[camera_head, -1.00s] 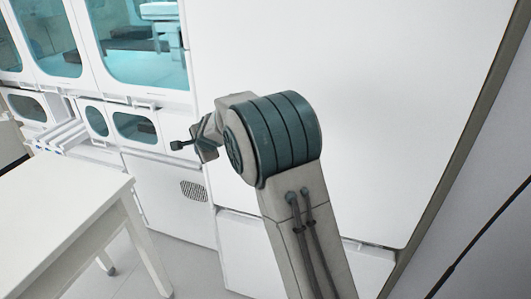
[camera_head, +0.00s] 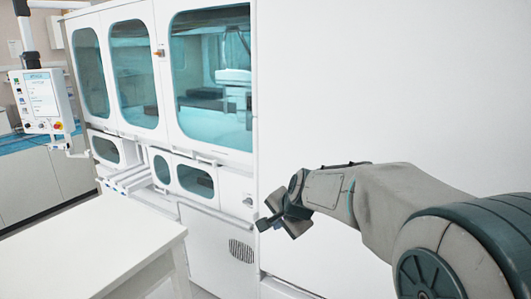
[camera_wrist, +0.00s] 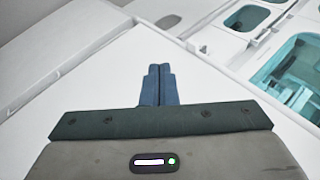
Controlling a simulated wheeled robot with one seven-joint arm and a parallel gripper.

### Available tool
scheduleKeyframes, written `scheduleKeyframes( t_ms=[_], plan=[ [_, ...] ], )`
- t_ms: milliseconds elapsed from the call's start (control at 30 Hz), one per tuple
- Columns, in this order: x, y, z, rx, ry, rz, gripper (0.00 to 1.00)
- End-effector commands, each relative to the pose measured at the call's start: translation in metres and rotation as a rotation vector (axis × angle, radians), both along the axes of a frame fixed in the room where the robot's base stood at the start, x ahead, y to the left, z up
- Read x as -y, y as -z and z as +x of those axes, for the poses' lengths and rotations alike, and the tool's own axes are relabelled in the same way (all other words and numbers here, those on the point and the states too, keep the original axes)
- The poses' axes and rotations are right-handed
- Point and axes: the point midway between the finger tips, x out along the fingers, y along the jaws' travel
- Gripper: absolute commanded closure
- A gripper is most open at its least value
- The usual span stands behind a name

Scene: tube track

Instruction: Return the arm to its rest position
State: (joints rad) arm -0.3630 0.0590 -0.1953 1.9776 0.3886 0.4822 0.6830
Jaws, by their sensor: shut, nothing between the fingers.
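My gripper (camera_head: 264,223) is at the end of my arm, in the lower middle of the head view, in front of the white cabinet wall. In the wrist view my gripper (camera_wrist: 158,70) shows two blue-grey fingers side by side, closed together with nothing between them. My arm reaches in from the lower right of the head view. Nothing hangs from the gripper.
A white table (camera_head: 90,245) stands at the lower left. A white machine with teal windows (camera_head: 212,75) stands behind it, with small openings and a tray ledge below. A control screen (camera_head: 42,95) stands at the far left. A plain white panel (camera_head: 380,80) fills the right.

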Motion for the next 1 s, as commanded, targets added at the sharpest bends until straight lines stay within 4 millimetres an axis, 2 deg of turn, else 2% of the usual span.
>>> scheduleKeyframes(
  t_ms=[33, 167, 400, 500, 600, 700, 800, 1000],
  plan=[
    [0.014, -0.004, -0.022, -0.001, -0.047, -0.040, 1.00],
    [0.041, -0.005, -0.075, -0.015, -0.184, -0.161, 1.00],
    [0.086, 0.009, -0.177, -0.059, -0.435, -0.400, 1.00],
    [0.101, 0.019, -0.214, -0.088, -0.525, -0.491, 1.00],
    [0.111, 0.028, -0.242, -0.114, -0.596, -0.562, 1.00],
    [0.118, 0.034, -0.260, -0.135, -0.642, -0.608, 1.00],
    [0.122, 0.037, -0.269, -0.148, -0.665, -0.631, 1.00],
    [0.122, 0.038, -0.270, -0.149, -0.669, -0.634, 1.00]
  ],
)
